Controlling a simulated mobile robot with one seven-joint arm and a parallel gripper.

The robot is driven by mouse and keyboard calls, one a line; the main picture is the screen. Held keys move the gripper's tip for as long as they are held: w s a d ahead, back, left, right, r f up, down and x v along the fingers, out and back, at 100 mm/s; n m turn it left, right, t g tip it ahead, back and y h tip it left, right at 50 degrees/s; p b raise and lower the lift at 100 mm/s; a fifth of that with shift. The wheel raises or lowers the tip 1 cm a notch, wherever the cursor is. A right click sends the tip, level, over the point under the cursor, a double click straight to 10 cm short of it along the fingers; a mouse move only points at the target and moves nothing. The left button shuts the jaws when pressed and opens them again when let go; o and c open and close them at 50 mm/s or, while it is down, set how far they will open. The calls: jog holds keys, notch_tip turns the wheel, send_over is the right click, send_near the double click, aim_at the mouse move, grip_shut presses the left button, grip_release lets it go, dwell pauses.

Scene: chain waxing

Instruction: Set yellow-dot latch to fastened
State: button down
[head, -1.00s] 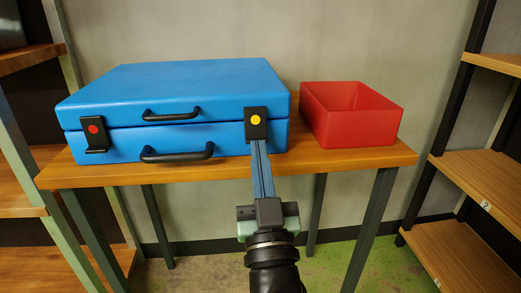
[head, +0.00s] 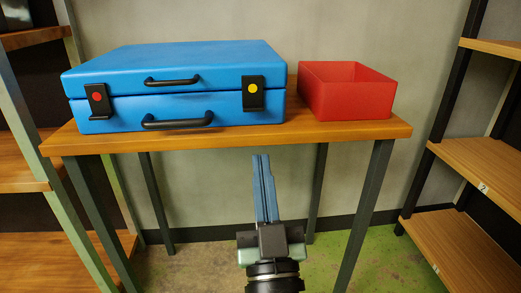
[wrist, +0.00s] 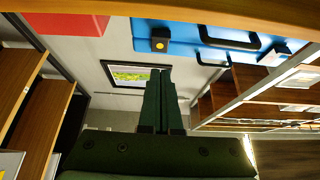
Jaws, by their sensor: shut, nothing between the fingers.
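A blue case (head: 180,62) lies closed on a wooden table, with a dark seam between lid and base. The yellow-dot latch (head: 253,103) is a black plate on the right of its front, hanging down across the seam and looking close to the case. It also shows in the wrist view (wrist: 160,33). A red-dot latch (head: 98,112) hangs across the seam at the left. My gripper (head: 261,157) is shut and empty, in front of the table and below the yellow-dot latch in the head view, apart from it. Its fingers (wrist: 160,72) show together in the wrist view.
A red open box (head: 345,105) stands right of the case on the table (head: 300,135). Two black handles (head: 178,122) stick out from the case front. Shelves (head: 475,165) stand at both sides. The space in front of the table is clear around my gripper.

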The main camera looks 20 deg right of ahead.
jog(key=v, duration=0.2)
jog(key=b+v, duration=0.1)
jog(key=v, duration=0.1)
jog(key=shift+w+d+f, duration=0.1)
jog(key=shift+w+f, duration=0.1)
jog(key=shift+f, duration=0.15)
jog(key=s+a+r+n+t+y+p, duration=0.15)
jog(key=a+r+p, duration=0.3)
jog(key=r, duration=0.85)
jog(key=s+a+r+n+t+y+p, duration=0.1)
jog(key=s+a+r+y+p, duration=0.3)
jog(key=r, duration=0.8)
jog(key=a+r+n+t+y+p, duration=0.1)
jog(key=a+r+t+y+p, duration=0.3)
jog(key=r, duration=0.9)
notch_tip(320, 180, up, 38)
jog(key=a+g+h+p, duration=0.1)
jog(key=g+h+p, duration=0.1)
jog(key=p, duration=3.5)
jog(key=shift+a+h, duration=0.2)
jog(key=shift+h, duration=0.25)
